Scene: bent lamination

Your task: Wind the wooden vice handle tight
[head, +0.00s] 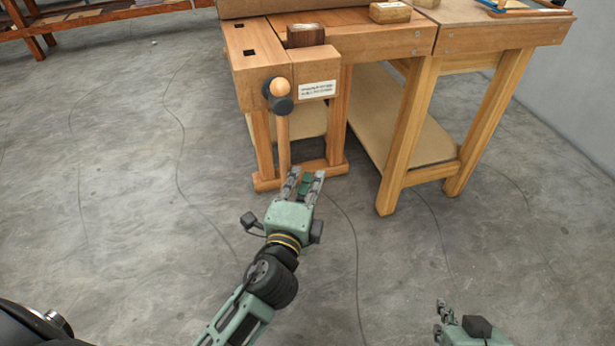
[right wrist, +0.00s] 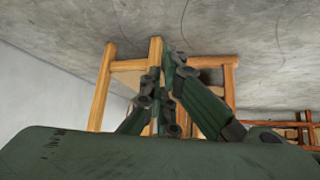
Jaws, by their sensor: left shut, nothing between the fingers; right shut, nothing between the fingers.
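The wooden vice handle (head: 283,142) hangs almost upright from the dark vice screw head (head: 278,104), with its round wooden knob (head: 281,87) at the top. The vice jaw (head: 316,72) is at the left front of the workbench and carries a white label. A dark brown block (head: 305,35) sits at the jaw. My left gripper (head: 307,172) is shut and empty. In the head view its tips are just right of the handle's lower end; contact cannot be told. My right gripper (head: 439,305) is shut and empty at the bottom right, away from the vice; its fingers show in the right wrist view (right wrist: 168,98).
The workbench (head: 385,42) has wooden legs and a low shelf (head: 400,125). A wooden block (head: 390,12) lies on top. A wall (head: 580,100) stands at the right. Another bench (head: 100,15) is at the back left. The concrete floor (head: 110,190) is mostly clear, with thin dark lines.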

